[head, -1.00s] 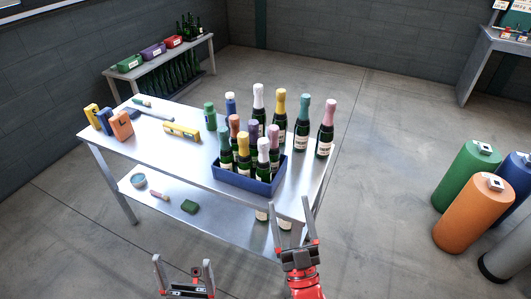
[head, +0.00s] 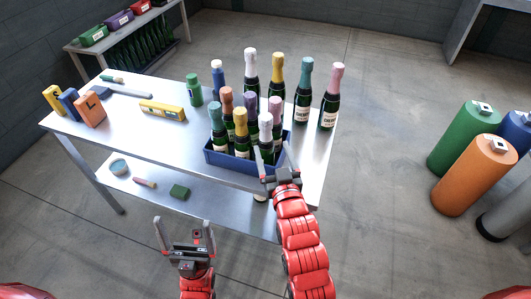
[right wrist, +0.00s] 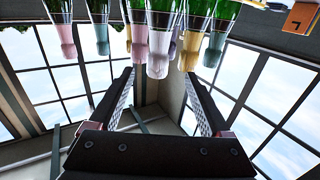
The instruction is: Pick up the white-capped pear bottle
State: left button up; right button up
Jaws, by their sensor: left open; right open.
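A white-capped bottle (head: 265,130) stands upright at the front of the blue crate (head: 228,162). Another white-capped bottle (head: 250,68) stands on the table behind the crate. I cannot read which label says pear. My right gripper (head: 278,156) is open and empty at the crate's front edge, just below and in front of the nearer white cap. In the right wrist view the picture is inverted, and a white cap (right wrist: 158,58) shows beyond and between the open fingers (right wrist: 160,98). My left gripper (head: 186,226) is open and empty, in front of the table's near side.
Teal, orange, yellow, purple and pink capped bottles crowd the crate. More bottles stand behind it, including a pink-capped one (head: 332,95) at the right. The table's near left is clear (head: 150,145).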

aim_at(267, 129)
jog(key=x, duration=0.2)
jog(key=p+x, duration=0.1)
jog(key=x, duration=0.1)
jog(key=shift+w+r, duration=0.1)
jog(key=shift+r, duration=0.2)
jog(key=shift+w+f, duration=0.1)
jog(key=shift+w, duration=0.3)
jog(key=shift+w+a+p, duration=0.15)
jog(key=shift+w+p, duration=0.3)
jog(key=shift+w, duration=0.1)
jog(key=p+x, duration=0.1)
jog(key=x, duration=0.2)
jog(key=shift+w, duration=0.55)
jog(key=shift+c, duration=0.3)
grip_shut()
